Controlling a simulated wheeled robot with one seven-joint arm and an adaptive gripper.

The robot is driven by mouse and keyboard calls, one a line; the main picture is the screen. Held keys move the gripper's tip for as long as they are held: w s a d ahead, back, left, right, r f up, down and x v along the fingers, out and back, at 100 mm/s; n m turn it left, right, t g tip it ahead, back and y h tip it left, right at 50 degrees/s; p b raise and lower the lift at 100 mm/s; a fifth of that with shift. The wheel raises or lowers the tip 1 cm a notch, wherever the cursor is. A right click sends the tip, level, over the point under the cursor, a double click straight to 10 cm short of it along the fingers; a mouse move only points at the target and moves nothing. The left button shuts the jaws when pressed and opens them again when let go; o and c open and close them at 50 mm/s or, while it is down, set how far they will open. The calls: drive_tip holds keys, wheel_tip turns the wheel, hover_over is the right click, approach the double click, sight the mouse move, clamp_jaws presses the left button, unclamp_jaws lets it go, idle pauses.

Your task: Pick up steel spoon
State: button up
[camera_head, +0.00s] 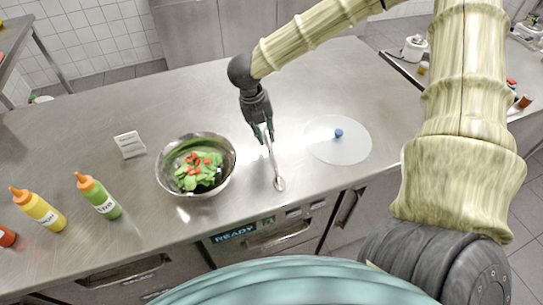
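The steel spoon (274,168) is on the steel counter, right of the salad bowl. Its bowl end points toward the counter's front edge and its handle runs back up to my gripper. My gripper (264,137) points down over the handle's far end. Its two dark fingertips look apart, one on each side of the thin handle. Whether they touch the handle is too small to tell. The very end of the handle is hidden by the fingers.
A metal bowl (162,170) of salad stands left of the spoon. A round translucent disc (352,152) with a blue knob (338,133) lies to the right. The counter behind is clear.

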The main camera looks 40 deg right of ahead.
sight(270, 147)
drive_tip(key=shift+s+d+f+p, duration=0.2)
drive_tip(key=shift+s+f+p, duration=0.25)
drive_tip(key=shift+s, duration=0.2)
drive_tip(key=shift+f, duration=0.3)
drive_tip(key=shift+w+d+f+p, duration=0.15)
drive_tip(key=shift+f+p, duration=0.15)
drive_tip(key=shift+f, duration=0.25)
drive_tip(key=shift+w+f+p, duration=0.15)
drive_tip(key=shift+f+p, duration=0.1)
drive_tip(key=shift+f, duration=0.55)
drive_tip(key=shift+s+d+f, duration=0.15)
drive_tip(key=shift+s, duration=0.15)
drive_tip(key=shift+w+f, duration=0.1)
clamp_jaws()
